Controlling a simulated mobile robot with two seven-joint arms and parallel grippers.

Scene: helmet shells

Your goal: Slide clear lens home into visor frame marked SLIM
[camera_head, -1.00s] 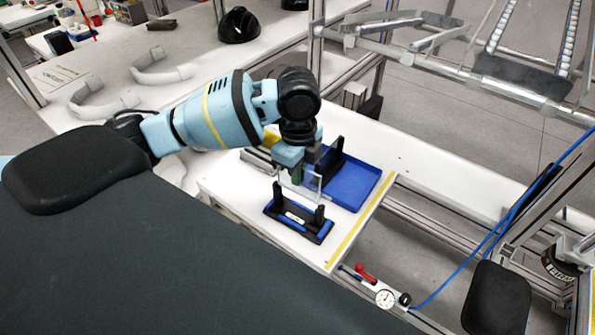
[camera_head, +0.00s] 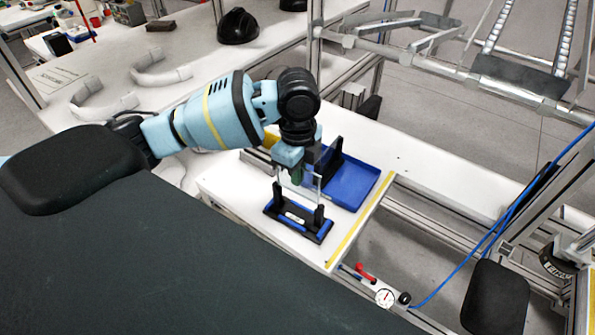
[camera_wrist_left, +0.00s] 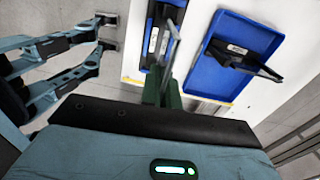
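My left gripper (camera_head: 296,180) points down over the bench and is shut on the clear lens (camera_head: 316,188), a thin transparent pane. In the left wrist view the green fingertips (camera_wrist_left: 163,92) pinch the lens (camera_wrist_left: 172,48), seen nearly edge-on. Below it stands a visor frame (camera_head: 297,218) with black uprights on a blue and black base. The lens's lower edge is close to the uprights; I cannot tell whether it is in their slots. The frame's white label (camera_wrist_left: 153,40) is too small to read.
A blue tray (camera_head: 352,190) lies just behind the frame and holds another black frame (camera_wrist_left: 250,67) with a white label. A yellow strip (camera_head: 360,222) marks the bench edge. A dial gauge (camera_head: 385,298) sits beyond that edge. Dark helmet shells (camera_head: 238,26) stand farther back.

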